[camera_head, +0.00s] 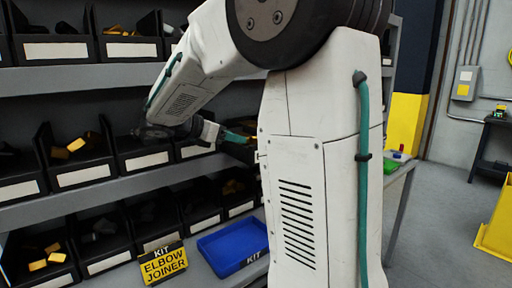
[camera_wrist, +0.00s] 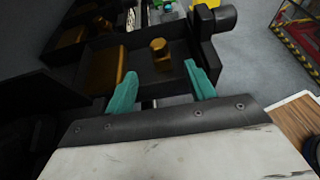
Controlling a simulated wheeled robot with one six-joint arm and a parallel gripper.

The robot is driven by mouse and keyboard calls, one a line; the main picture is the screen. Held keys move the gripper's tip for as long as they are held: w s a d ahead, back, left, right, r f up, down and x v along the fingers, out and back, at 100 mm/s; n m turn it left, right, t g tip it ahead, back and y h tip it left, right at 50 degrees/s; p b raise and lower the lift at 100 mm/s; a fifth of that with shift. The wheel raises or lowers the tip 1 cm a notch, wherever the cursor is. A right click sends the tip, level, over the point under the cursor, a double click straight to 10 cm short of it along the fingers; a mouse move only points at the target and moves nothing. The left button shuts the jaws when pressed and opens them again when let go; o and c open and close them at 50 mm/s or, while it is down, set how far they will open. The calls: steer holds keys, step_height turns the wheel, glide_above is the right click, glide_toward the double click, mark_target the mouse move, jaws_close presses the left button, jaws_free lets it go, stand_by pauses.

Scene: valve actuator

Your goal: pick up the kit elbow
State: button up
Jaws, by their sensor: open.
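My gripper (camera_wrist: 161,82) is open, with its two teal fingers apart and nothing between their tips. In the wrist view it is over a dark bin that holds a brass round piece (camera_wrist: 160,48) and a brass block (camera_wrist: 122,62). A black, bent, pipe-like piece (camera_wrist: 212,26) shows beyond the right finger; I cannot tell for sure that it is the kit elbow. In the head view my gripper (camera_head: 236,137) is at the middle shelf, partly hidden by my arm. A yellow and black sign (camera_head: 163,263) reads "KIT ELBOW JOINER".
A blue tray (camera_head: 233,245) marked KIT lies on the lower surface beside the sign. Rows of black bins (camera_head: 75,155) fill the shelves at left. A yellow-edged object (camera_head: 497,225) stands at far right. Open grey floor (camera_head: 430,220) lies right of my arm.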

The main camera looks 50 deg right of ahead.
mark_target(251, 141)
steer(key=x, duration=0.7)
steer(key=shift+s+d+f, duration=0.1)
steer(key=shift+d+f, duration=0.15)
steer(key=shift+d, duration=0.05)
steer(key=c, duration=1.2)
